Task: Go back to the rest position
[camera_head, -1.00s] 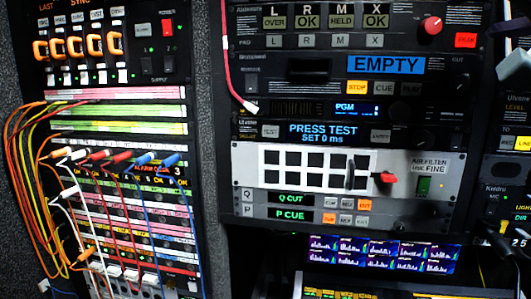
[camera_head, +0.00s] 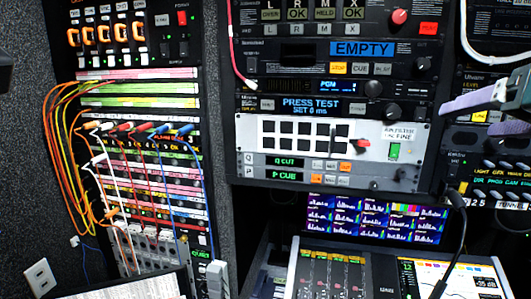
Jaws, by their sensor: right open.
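My right gripper (camera_head: 462,121) shows at the right edge of the head view, in front of the right-hand equipment. Its two purple-grey fingers stand apart and nothing shows between them. The rest of the right arm is mostly cut off by the picture edge. My left gripper is not recognisable in view. A dark shape at the left edge is too cut off to name.
A patch bay (camera_head: 145,185) with coloured cables looping out stands at the left. The middle rack has a white vent panel (camera_head: 268,161) and a red knob (camera_head: 399,16). Below are a multi-picture monitor (camera_head: 333,222) and a console (camera_head: 318,246). A wall socket (camera_head: 40,276) is lower left.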

